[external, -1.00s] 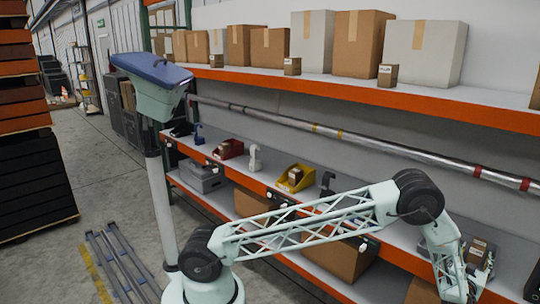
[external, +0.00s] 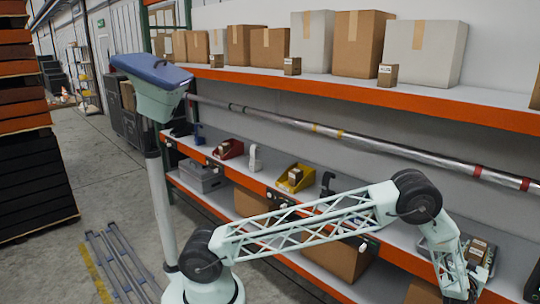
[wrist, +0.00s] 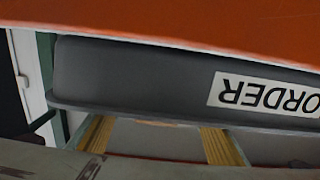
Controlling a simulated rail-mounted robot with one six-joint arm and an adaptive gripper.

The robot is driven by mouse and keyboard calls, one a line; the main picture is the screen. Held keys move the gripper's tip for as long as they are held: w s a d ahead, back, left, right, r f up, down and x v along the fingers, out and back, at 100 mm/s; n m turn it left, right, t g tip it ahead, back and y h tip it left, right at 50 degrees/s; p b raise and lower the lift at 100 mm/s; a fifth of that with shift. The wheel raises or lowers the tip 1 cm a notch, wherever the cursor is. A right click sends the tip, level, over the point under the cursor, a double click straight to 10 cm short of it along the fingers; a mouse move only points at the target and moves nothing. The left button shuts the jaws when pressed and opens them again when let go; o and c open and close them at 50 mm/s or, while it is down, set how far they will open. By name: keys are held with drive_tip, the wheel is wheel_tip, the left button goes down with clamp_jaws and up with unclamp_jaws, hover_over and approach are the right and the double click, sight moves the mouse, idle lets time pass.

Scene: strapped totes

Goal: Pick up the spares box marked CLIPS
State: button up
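I cannot read CLIPS on any box, so I cannot tell which one is marked so. Small brown labelled boxes stand on the upper shelf, one at the middle (external: 292,66) and one further right (external: 388,75). Another box (external: 295,175) sits in the yellow bin (external: 285,185). One more (external: 477,251) is at the lower right beside my wrist. My gripper (external: 462,296) is low at the right of the external view, partly cut off by the bottom edge. Its fingers are not distinct. The wrist view shows a grey tote (wrist: 140,75) with an upside-down ORDER label.
The orange edge of the upper shelf (external: 440,108) runs above a metal rail (external: 370,144). A red bin (external: 229,149) and a grey tote (external: 203,178) are on the left. A post with a blue-topped head (external: 152,80) stands near my base. An orange band (wrist: 200,25) crosses the wrist view's top.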

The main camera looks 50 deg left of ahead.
drive_tip(key=c, duration=0.6)
drive_tip(key=shift+r, duration=0.1)
drive_tip(key=shift+r+p, duration=0.75)
drive_tip(key=shift+r, duration=4.2)
